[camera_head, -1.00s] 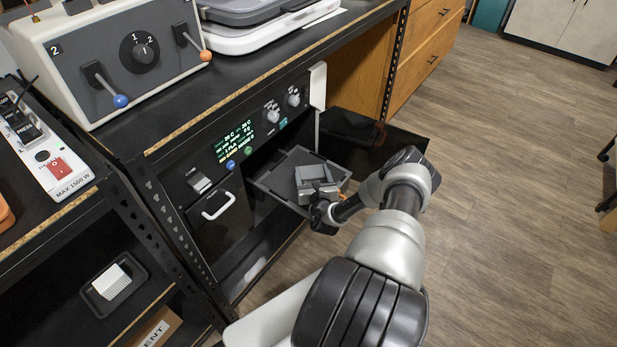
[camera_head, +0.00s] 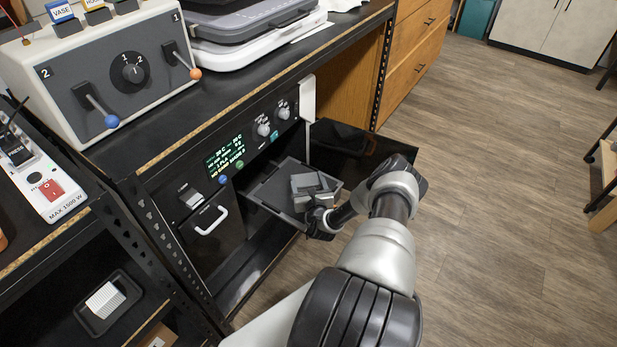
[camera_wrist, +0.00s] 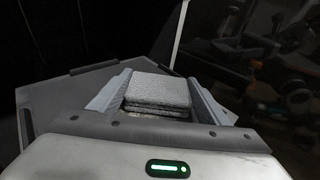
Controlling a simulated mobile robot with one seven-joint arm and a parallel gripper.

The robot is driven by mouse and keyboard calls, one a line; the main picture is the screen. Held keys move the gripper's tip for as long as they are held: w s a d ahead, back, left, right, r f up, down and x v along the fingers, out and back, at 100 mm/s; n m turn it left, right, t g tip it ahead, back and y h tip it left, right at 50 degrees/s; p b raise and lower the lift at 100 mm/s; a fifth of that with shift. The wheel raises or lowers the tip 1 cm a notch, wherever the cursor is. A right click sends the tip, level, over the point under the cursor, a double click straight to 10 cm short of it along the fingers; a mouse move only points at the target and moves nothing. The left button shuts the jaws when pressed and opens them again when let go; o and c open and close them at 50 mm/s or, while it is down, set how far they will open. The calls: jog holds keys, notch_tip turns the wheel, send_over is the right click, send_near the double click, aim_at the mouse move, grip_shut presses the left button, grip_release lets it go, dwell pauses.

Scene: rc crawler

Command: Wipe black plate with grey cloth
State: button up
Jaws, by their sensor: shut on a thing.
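The black plate (camera_head: 262,197) is a flat dark tray reaching out of the open front of a black machine. It also shows in the wrist view (camera_wrist: 62,88), on the left. My gripper (camera_head: 312,187) is over the plate's right part, near its outer edge. In the wrist view, a grey cloth (camera_wrist: 158,90), folded into a thick textured pad, sits between my two fingers, which are shut on it. The cloth's underside is hidden, so I cannot tell whether it touches the plate.
The machine's dark door (camera_head: 365,150) stands open behind and right of the plate. A front panel with a screen (camera_head: 225,158) and knobs is above the opening. A white handle (camera_head: 211,221) is at left. Wooden floor (camera_head: 480,200) is clear at right.

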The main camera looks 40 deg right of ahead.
jog(key=shift+s+a+f+p, duration=0.1)
jog(key=shift+s+a+p, duration=0.4)
jog(key=shift+a, duration=0.7)
jog(key=shift+s+a+p, duration=0.35)
jog(key=shift+a+p, duration=0.25)
jog(key=shift+a, duration=0.6)
jog(key=shift+s+a+f+p, duration=0.1)
jog(key=shift+s+a+p, duration=0.4)
jog(key=shift+a, duration=0.7)
jog(key=shift+s+a+f, duration=0.1)
jog(key=shift+a+f, duration=0.05)
jog(key=shift+a, duration=0.4)
jog(key=shift+p, duration=0.3)
notch_tip(320, 180, up, 6)
jog(key=p, duration=0.5)
jog(key=shift+d, duration=0.1)
jog(key=shift+r, duration=0.2)
notch_tip(320, 180, up, 3)
jog(key=p, duration=0.3)
jog(key=shift+f, duration=0.1)
